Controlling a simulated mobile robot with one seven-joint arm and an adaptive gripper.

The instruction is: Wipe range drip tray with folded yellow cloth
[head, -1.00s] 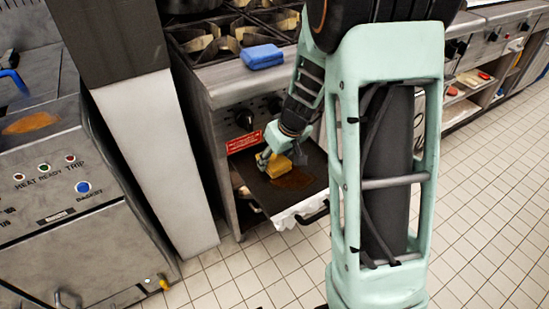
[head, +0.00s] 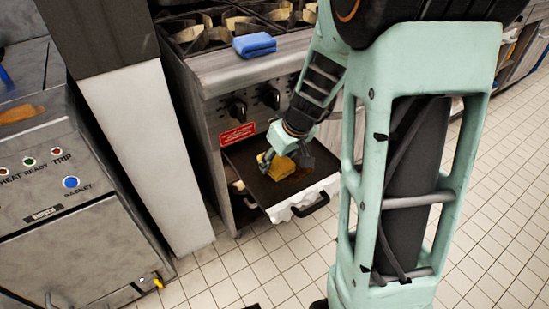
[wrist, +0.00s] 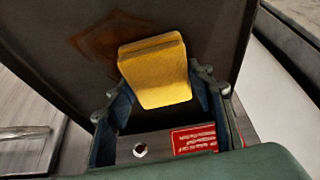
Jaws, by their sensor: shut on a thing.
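The drip tray (head: 252,183) is a dark flat tray pulled out from the front of the range, below its knobs. A brown greasy stain (wrist: 112,40) lies on it; in the head view my gripper partly covers the stain. My gripper (head: 282,160) is over the tray and shut on the folded yellow cloth (head: 284,169). In the wrist view the cloth (wrist: 155,75) sits between the fingers, beside and partly over the stain. I cannot tell for sure whether the cloth touches the tray.
A folded blue cloth (head: 254,45) lies on the range's front ledge below the burners. A white cloth (head: 302,200) hangs at the tray's front by a dark handle. A steel machine (head: 75,215) and a pale post (head: 150,155) stand left. Tiled floor is clear in front.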

